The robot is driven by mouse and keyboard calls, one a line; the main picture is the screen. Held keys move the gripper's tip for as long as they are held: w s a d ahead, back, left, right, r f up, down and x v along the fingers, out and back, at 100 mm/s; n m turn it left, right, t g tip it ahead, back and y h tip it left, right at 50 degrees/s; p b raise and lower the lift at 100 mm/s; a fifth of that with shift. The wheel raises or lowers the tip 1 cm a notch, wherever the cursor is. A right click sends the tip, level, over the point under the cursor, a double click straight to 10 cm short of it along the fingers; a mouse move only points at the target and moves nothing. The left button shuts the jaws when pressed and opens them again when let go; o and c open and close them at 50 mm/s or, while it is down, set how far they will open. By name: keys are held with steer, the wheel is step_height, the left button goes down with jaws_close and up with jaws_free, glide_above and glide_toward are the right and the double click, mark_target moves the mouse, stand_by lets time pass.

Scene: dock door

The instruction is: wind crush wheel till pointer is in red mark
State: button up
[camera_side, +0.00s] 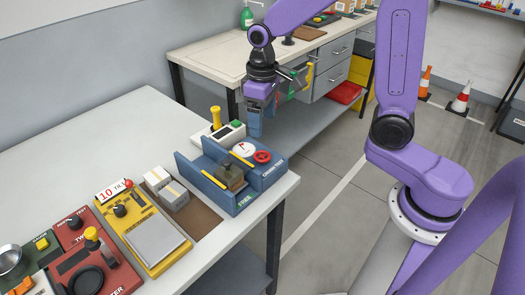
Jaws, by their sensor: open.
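A blue crush tester (243,202) stands near the right end of the white table. Its red crush wheel (262,156) sits on the right side. A white round dial (243,149) sits just left of the wheel; its pointer and any red mark are too small to read clearly. A small dark olive block (228,174) lies in the tester's channel, with a yellow bar beside it. My gripper (255,134) points down behind and above the dial and wheel, apart from the wheel. It is open and seems empty; its fingertips are hard to make out.
Left of the tester are small grey-white boxes (174,195) on a brown mat, a yellow scale (150,235) and a red tester (92,255). A white device (220,135) with a yellow handle stands behind. A workbench (205,50) is at the back. Table space at left is clear.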

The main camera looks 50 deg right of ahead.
mark_target(263, 155)
step_height(263, 155, down, 11)
stand_by(0.4)
